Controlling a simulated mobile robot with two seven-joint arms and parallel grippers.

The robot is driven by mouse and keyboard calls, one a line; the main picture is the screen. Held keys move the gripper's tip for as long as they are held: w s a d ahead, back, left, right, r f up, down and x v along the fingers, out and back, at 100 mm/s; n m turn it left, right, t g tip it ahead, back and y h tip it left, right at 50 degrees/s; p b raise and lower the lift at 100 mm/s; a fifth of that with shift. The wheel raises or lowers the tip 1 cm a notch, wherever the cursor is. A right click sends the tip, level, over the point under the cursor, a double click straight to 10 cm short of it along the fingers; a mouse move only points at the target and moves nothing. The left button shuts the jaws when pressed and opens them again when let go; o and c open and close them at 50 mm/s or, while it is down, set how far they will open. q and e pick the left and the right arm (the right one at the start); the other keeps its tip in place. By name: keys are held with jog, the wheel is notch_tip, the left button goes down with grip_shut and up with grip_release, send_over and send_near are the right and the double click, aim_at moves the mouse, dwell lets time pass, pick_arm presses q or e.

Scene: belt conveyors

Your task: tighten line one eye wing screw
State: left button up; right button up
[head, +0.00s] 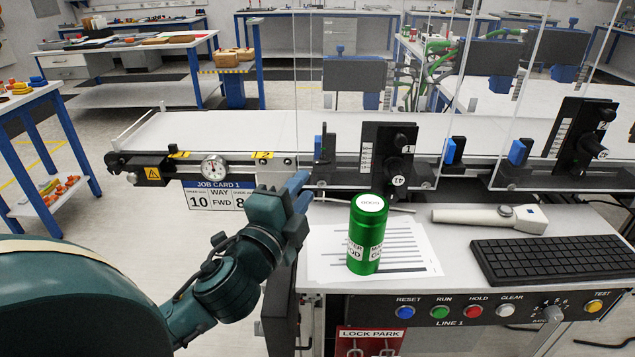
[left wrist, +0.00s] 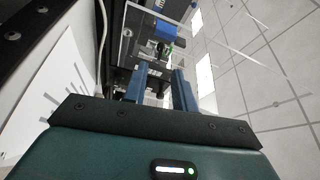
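My left gripper (head: 298,190) is in front of the belt's near edge, left of the green can, with blue fingertips pointing up and away. In the left wrist view its two fingers (left wrist: 159,88) stand apart with an empty gap. Beyond them is a dark fitting with a blue block (left wrist: 172,32) behind a clear panel. In the head view, a black upright bracket (head: 387,165) with a round knob (head: 401,140) stands to the gripper's right. A small blue-faced block (head: 319,147) stands beyond the fingertips. I cannot make out which part is the eye wing screw. My right gripper is out of view.
A green can (head: 365,235) stands on a printed sheet (head: 415,256). A handheld scanner (head: 490,218) and keyboard (head: 545,258) lie to the right. The LINE 1 button panel (head: 455,311) fronts the desk. Clear guard panels (head: 375,50) rise above the belt (head: 220,130).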

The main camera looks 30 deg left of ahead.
aim_at(321, 164)
pick_arm(q)
jog(key=w, duration=0.3)
jog(key=w+a, duration=0.1)
jog(key=w, duration=0.1)
jog(key=shift+w+r, duration=0.15)
jog(key=shift+r, duration=0.15)
jog(key=shift+w, duration=0.8)
grip_shut()
